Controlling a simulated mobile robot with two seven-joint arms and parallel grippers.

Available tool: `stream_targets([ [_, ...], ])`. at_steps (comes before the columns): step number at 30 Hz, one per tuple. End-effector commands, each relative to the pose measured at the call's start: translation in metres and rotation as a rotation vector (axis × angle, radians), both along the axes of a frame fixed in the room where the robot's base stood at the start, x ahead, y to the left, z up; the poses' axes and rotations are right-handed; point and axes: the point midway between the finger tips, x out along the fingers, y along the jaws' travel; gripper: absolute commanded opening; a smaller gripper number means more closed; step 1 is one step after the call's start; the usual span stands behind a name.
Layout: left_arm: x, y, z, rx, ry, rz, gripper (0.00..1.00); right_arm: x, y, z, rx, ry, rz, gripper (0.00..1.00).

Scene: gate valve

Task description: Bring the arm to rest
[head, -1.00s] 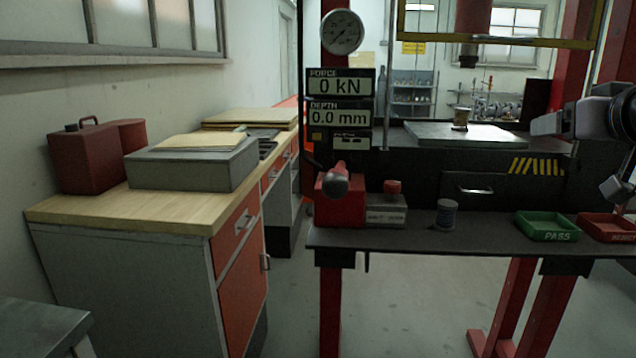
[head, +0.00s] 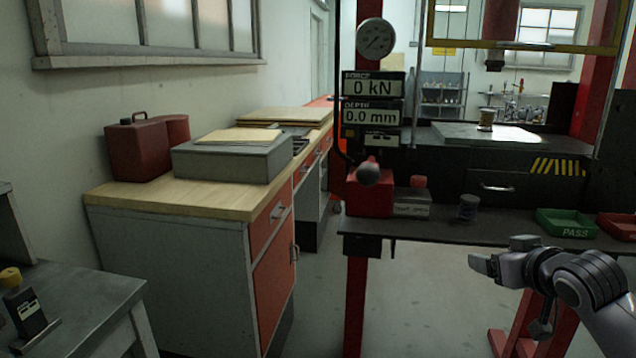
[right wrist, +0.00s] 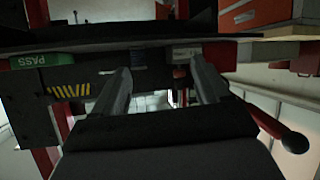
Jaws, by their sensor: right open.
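My right arm (head: 585,295) reaches in from the lower right in the head view, in front of the press bench. Its gripper (head: 482,264) points left, below the bench top, and appears empty. In the right wrist view the two fingers of the gripper (right wrist: 163,85) stand well apart with nothing between them. My left arm and gripper do not show.
The press bench (head: 420,226) carries a green PASS tray (head: 566,224), a red tray (head: 620,226), a dark spool (head: 468,208) and a red lever block (head: 370,195). A wooden-topped cabinet (head: 170,197) stands left. Floor between is clear.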

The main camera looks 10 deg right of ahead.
Motion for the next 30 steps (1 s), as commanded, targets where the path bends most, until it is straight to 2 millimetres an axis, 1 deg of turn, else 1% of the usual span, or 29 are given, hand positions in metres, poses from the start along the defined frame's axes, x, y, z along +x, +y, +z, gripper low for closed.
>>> stream_targets([
  [1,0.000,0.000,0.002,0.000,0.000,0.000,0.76,-0.005,0.013,-0.032,0.006,0.028,0.026,0.75],
  [4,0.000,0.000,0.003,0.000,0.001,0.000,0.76,-0.017,0.035,-0.084,0.008,0.057,0.071,0.75],
  [5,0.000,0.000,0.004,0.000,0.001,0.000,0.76,-0.022,0.042,-0.099,0.011,0.066,0.085,0.75],
  [6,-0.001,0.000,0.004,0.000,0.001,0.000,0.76,-0.030,0.050,-0.119,0.013,0.075,0.101,0.75],
  [8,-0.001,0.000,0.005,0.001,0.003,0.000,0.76,-0.044,0.064,-0.147,0.018,0.092,0.123,0.75],
  [9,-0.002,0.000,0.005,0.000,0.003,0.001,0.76,-0.055,0.073,-0.165,0.023,0.102,0.138,0.75],
  [11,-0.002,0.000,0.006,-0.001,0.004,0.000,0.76,-0.073,0.086,-0.191,0.030,0.116,0.157,0.75],
  [12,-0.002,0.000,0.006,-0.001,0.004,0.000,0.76,-0.085,0.094,-0.206,0.033,0.124,0.169,0.75],
  [14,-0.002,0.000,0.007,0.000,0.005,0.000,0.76,-0.106,0.107,-0.229,0.041,0.139,0.186,0.75],
  [15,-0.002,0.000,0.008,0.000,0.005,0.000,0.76,-0.121,0.116,-0.243,0.047,0.146,0.196,0.75],
  [19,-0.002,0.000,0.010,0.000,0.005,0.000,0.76,-0.171,0.142,-0.280,0.063,0.171,0.218,0.75],
  [21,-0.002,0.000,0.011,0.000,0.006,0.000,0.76,-0.197,0.154,-0.294,0.070,0.182,0.228,0.75],
  [24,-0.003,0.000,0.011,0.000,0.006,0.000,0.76,-0.227,0.167,-0.307,0.077,0.191,0.235,0.75],
  [27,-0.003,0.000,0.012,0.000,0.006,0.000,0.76,-0.246,0.175,-0.314,0.080,0.196,0.239,0.75],
  [30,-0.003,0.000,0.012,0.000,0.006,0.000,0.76,-0.256,0.179,-0.317,0.081,0.197,0.240,0.75],
])
